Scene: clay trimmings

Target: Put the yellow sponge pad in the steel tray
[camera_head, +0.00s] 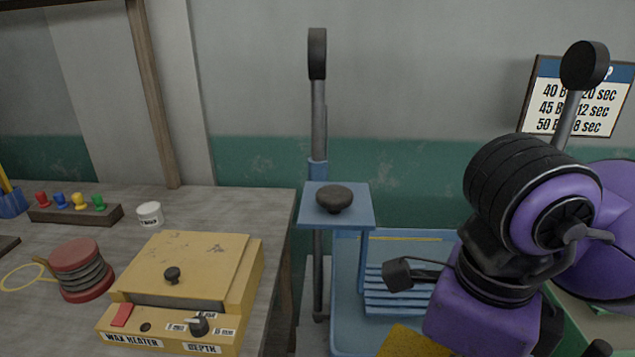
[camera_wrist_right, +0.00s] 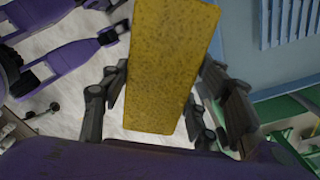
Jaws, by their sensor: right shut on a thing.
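The yellow sponge pad (camera_wrist_right: 172,65) is a long, flat, speckled block in my right gripper (camera_wrist_right: 162,88). In the right wrist view the dark fingers press against its two long sides, and it reaches beyond them to the top edge. In the head view only a corner of the pad (camera_head: 412,343) shows at the bottom edge, beside my purple right arm. The right fingertips are hidden in the head view. I cannot make out a steel tray in either view. My left gripper is not in view.
Blue slats (camera_wrist_right: 285,22) and green framing (camera_wrist_right: 290,105) lie near the held pad.

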